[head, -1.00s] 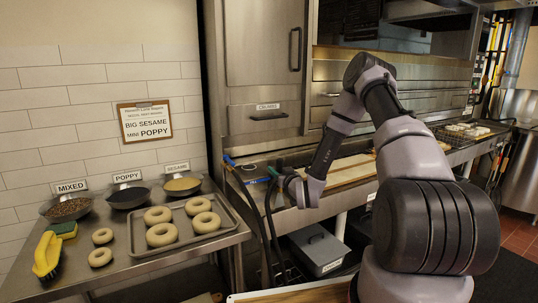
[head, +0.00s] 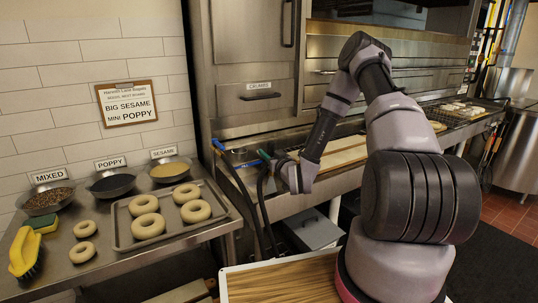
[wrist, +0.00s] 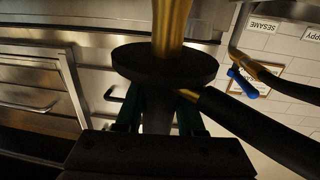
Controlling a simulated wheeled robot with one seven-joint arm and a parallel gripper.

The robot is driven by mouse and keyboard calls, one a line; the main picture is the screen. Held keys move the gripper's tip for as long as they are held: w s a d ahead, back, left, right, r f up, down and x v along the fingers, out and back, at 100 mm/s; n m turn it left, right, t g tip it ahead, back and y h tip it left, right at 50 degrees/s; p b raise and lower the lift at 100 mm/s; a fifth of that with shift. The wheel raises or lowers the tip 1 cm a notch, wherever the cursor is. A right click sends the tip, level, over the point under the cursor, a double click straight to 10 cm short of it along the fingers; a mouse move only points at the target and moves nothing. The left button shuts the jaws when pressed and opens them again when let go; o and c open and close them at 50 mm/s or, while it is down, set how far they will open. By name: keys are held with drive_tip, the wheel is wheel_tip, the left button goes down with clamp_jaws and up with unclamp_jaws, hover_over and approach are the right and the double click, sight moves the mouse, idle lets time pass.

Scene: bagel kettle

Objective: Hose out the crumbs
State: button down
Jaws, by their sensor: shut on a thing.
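The drawer labelled CRUMBS (head: 262,90) is shut in the steel oven front in the head view; no crumbs can be made out. A black hose with a green end (head: 264,155) hangs at the counter edge beside my gripper (head: 281,174). In the wrist view my gripper (wrist: 158,118) is shut on a hose fitting with a brass stem (wrist: 170,28) and a black disc (wrist: 165,64). The disc hides part of the grip. A second hose with a blue end (head: 218,145) hangs just left of it; its blue lever also shows in the wrist view (wrist: 243,84).
A steel table at left holds a tray (head: 124,230) of bagels, loose small bagels, topping bowls and a yellow brush (head: 24,252). A grey lidded bin (head: 312,230) stands under the counter. A wooden board (head: 285,280) lies in front of me.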

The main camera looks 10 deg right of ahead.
drive_tip(key=shift+a+x, duration=0.45)
drive_tip(key=shift+x, duration=3.5)
drive_tip(key=shift+d+v, duration=0.25)
drive_tip(key=shift+v, duration=2.15)
drive_tip(key=shift+d+v, duration=0.2)
drive_tip(key=shift+v, duration=2.25)
drive_tip(key=shift+w, duration=0.1)
